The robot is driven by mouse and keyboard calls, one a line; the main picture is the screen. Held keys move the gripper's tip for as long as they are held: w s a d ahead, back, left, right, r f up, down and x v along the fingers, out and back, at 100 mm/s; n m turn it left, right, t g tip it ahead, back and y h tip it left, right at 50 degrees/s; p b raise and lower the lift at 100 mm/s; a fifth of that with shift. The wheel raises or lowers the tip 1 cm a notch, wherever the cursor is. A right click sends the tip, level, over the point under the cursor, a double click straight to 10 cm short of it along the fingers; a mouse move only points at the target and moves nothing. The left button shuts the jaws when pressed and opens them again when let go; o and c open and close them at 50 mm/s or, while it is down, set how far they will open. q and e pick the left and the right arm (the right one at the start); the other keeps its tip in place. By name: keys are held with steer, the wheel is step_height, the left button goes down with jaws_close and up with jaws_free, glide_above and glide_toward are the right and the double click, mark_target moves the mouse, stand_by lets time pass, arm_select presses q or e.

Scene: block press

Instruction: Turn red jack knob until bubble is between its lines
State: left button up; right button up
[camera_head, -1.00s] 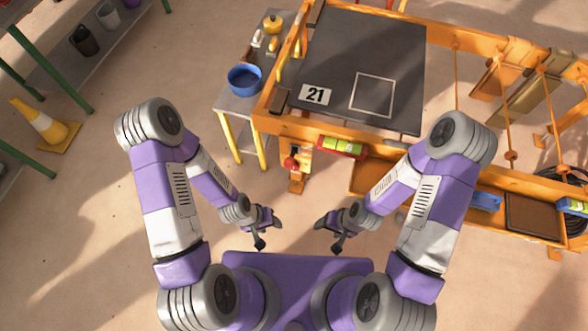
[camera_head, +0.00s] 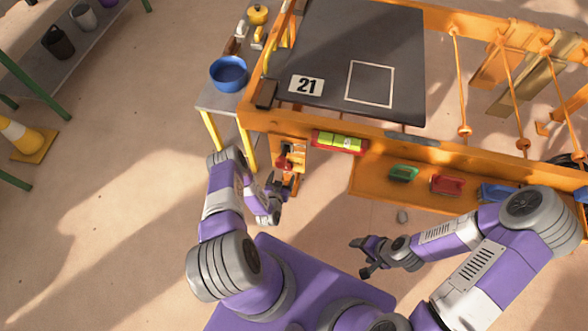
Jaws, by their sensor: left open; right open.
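The red jack knob (camera_head: 283,163) sits on the orange jack at the front left of the press frame. My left gripper (camera_head: 278,180) is open just below the knob; I cannot tell whether it touches it. The level (camera_head: 340,142) is a red holder with a yellow-green vial on the frame's front beam, right of the jack. Its bubble and lines are too small to read surely. My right gripper (camera_head: 361,258) is open and empty over the floor, well in front of the frame.
A dark board (camera_head: 330,60) with a "21" label and a white square outline lies on the frame. A blue bowl (camera_head: 228,73) stands on the side table at left. Green (camera_head: 403,173), red (camera_head: 447,184) and blue (camera_head: 496,193) trays sit on the orange shelf at right.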

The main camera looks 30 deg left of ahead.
mark_target(286, 168)
arm_select(q)
steer(key=b+x, duration=0.2)
steer(key=x, duration=0.3)
steer(key=shift+w+f, duration=0.25)
steer(key=shift+w, duration=0.4)
steer(key=c, duration=1)
